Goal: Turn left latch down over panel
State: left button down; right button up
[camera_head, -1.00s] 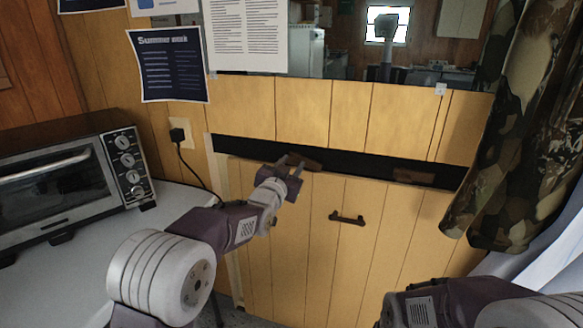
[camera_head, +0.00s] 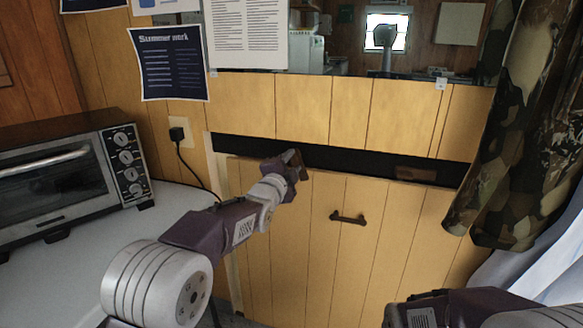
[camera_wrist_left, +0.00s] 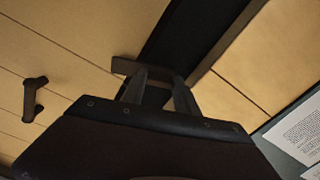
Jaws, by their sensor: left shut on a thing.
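The left latch (camera_head: 295,157) is a small brown bar at the top edge of the wooden panel (camera_head: 330,260), in front of the dark gap. My left gripper (camera_head: 293,165) is shut on it and hides much of it. In the left wrist view both fingertips (camera_wrist_left: 160,82) meet the left latch (camera_wrist_left: 128,66), whose end sticks out beside them. The panel has a dark handle (camera_head: 348,218), also seen in the wrist view (camera_wrist_left: 34,98). My right gripper is out of view; only part of that arm shows at lower right.
A second brown latch (camera_head: 416,174) lies across the gap to the right. A toaster oven (camera_head: 60,185) stands on the white counter (camera_head: 60,285) at left. A camouflage curtain (camera_head: 515,140) hangs at right. A black cord (camera_head: 195,165) runs down beside the panel.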

pick_arm(q)
jog(key=shift+f+m+b, duration=0.1)
jog(key=shift+m+b, duration=0.6)
jog(key=shift+m, duration=1.3)
jog(key=c, duration=0.9)
grip_release()
jog(key=p+v, duration=0.1)
jog(key=v, duration=0.8)
